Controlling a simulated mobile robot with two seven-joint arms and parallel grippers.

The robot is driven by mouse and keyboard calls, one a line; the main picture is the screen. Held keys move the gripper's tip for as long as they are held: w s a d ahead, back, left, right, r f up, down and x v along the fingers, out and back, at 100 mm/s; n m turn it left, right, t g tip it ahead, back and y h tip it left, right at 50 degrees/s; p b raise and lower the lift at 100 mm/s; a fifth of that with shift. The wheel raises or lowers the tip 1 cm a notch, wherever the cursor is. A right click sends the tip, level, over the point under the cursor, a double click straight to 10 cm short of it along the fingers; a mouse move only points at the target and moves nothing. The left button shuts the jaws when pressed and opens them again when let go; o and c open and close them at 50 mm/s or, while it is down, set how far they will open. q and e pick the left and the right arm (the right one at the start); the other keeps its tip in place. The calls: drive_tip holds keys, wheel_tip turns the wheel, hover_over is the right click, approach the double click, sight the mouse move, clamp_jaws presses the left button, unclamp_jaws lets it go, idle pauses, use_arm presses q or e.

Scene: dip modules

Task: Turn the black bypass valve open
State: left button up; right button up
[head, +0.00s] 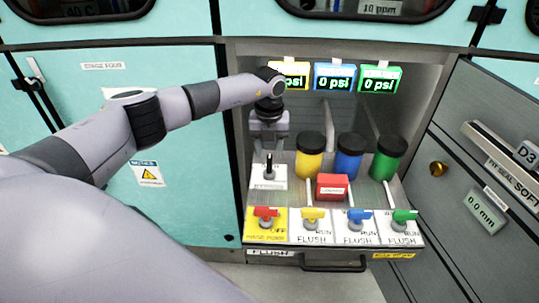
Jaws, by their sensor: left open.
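The black bypass valve (269,171) stands at the left of the shelf, a small black handle on a white block (267,184). The handle points up and away in the picture. My left arm reaches in from the left, and my left gripper (268,148) points down just above and behind the handle. It is open, and its fingers are small and partly hidden. I cannot tell whether they touch the handle. My right gripper is not in view.
Yellow (309,164), blue (348,164) and green (388,164) black-lidded canisters stand to the right. A red box (332,187) sits in front of them. Red (266,212), yellow, blue and green valves line the front. Gauges above read 0 psi. A grey drawer front (470,180) is at right.

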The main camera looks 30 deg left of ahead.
sight(269, 160)
use_arm(q)
wheel_tip(269, 160, up, 4)
drive_tip(key=shift+r, duration=0.15)
idle(0.6)
